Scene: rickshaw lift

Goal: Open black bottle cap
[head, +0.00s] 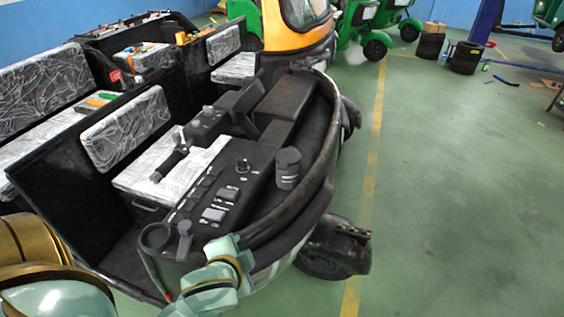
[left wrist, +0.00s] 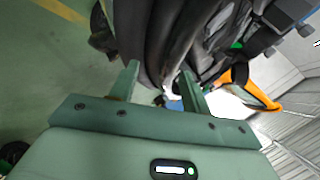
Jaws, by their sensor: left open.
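The black bottle (head: 288,176) is a short dark cylinder standing upright on the right part of the black dashboard panel. Its cap (head: 288,156) is on top of it. My left gripper (head: 226,250) is low in the head view, at the near edge of the vehicle, below and left of the bottle and apart from it. In the left wrist view my left gripper (left wrist: 160,82) has its two fingers spread, with dark vehicle parts beyond them. I cannot make out the bottle in that view. My right gripper is not in view.
The panel (head: 232,190) carries switches and a round knob (head: 243,165). A black cup-like ring (head: 155,236) and a lever (head: 185,238) stand near its front. A curved black rim (head: 318,190) borders the bottle's right side.

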